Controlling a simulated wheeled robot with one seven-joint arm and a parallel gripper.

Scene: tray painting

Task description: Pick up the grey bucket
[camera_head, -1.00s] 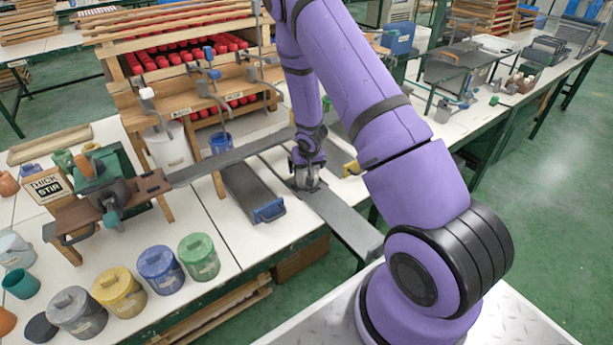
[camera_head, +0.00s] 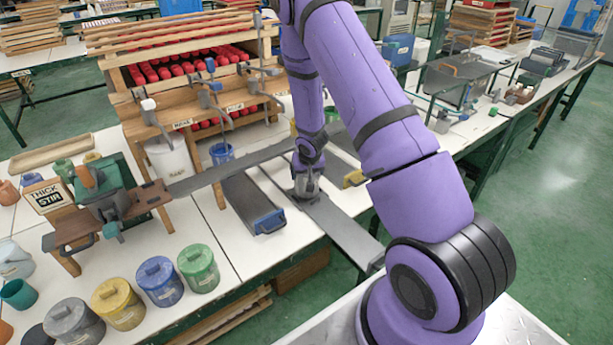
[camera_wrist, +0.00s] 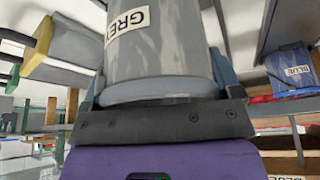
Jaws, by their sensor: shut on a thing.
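The grey bucket (camera_wrist: 165,65), with a "GREY" label, fills the upper middle of the wrist view. My gripper (camera_wrist: 160,88) is shut on it, one finger on each side. In the head view my gripper (camera_head: 306,188) points down over the long grey rail on the table. Only a little of the bucket shows between the fingers there. I cannot tell whether its base touches the rail.
A blue-handled grey tray (camera_head: 250,200) lies left of my gripper. A yellow-ended thing (camera_head: 353,178) is close on the right. Several lidded pots, including a green one (camera_head: 198,268), stand at the front left. A blue bucket (camera_wrist: 290,72) shows in the wrist view.

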